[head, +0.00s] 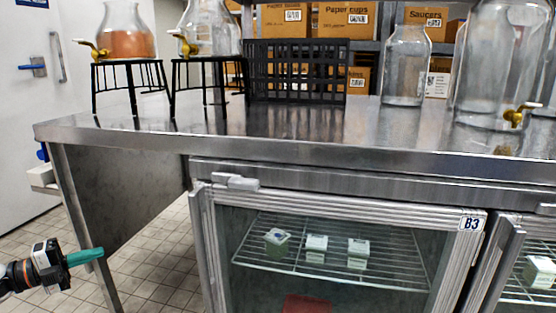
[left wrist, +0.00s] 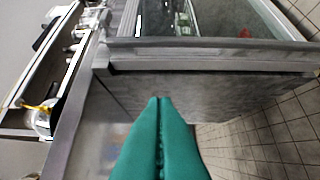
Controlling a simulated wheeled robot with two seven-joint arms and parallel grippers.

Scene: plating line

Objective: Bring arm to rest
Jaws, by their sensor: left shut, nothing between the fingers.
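My left gripper (head: 84,257) is at the lower left of the head view, in front of the open space beside the fridge cabinet and below the tabletop. Its teal fingers are closed together and empty. In the left wrist view the two teal fingers (left wrist: 160,140) lie against each other, pointing toward the grey metal side panel of the counter, with nothing between them. The fingers appear apart from the panel. My right gripper is in neither view.
The steel counter (head: 300,143) runs across, with dispensers on black stands (head: 128,75), a black crate (head: 300,70) and a glass bottle (head: 405,65). Below is a closed glass-door fridge marked B3 (head: 470,224) with small boxes (head: 316,248). Tiled floor is free at lower left.

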